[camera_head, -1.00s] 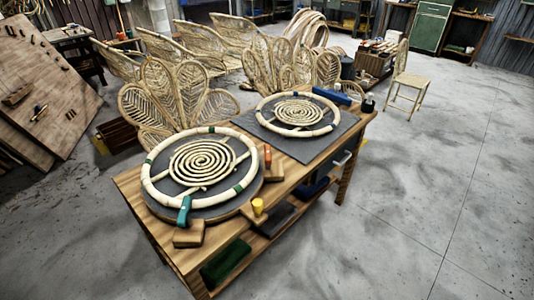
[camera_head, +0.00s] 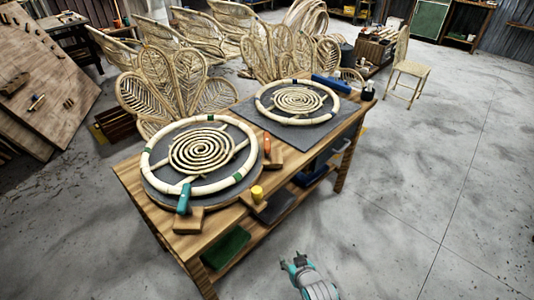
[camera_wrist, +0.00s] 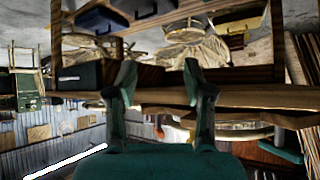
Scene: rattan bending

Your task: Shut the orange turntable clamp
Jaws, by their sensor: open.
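The orange clamp handle (camera_head: 267,143) stands upright on a wooden block at the right edge of the left round turntable (camera_head: 155,188). A pale rattan ring (camera_head: 147,170) with a spiral inside lies on that turntable. A teal handle (camera_head: 184,199) stands at its front edge and a yellow knob (camera_head: 257,192) at its front right. My gripper (camera_head: 295,261) is low in front of the bench, well apart from the orange clamp.
The wooden bench (camera_head: 130,178) also bears a second ring (camera_head: 260,104) on a dark square board and a blue tool (camera_head: 331,83) at the back right. A lower shelf holds a green block (camera_head: 226,246). The floor (camera_head: 420,210) to the right is clear.

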